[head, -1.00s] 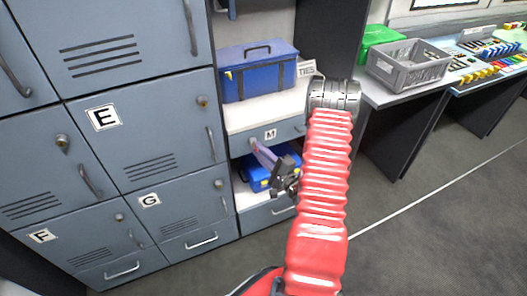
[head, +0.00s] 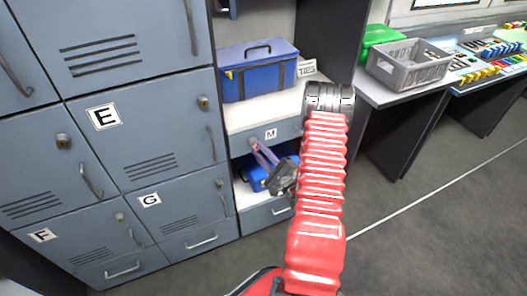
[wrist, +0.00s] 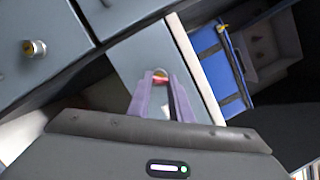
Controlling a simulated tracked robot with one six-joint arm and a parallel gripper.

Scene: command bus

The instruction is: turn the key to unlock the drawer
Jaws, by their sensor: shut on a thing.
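The drawer labelled M (head: 288,131) is closed, under the white shelf in the head view. Its front (wrist: 138,52) also shows, tilted, in the wrist view. My gripper (head: 256,146) reaches the left part of this drawer front. In the wrist view my gripper (wrist: 160,84) has its two purple-grey fingers closing on a small reddish key (wrist: 158,79) at a round brass lock (wrist: 160,72). The fingertips hide most of the key, so its exact angle cannot be told.
Lockers E (head: 135,120) and G (head: 180,207) stand left of the drawer. A blue toolbox (head: 260,75) sits on the shelf above, and another blue box (head: 254,178) is in the space below. Open floor (head: 410,240) lies to the right.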

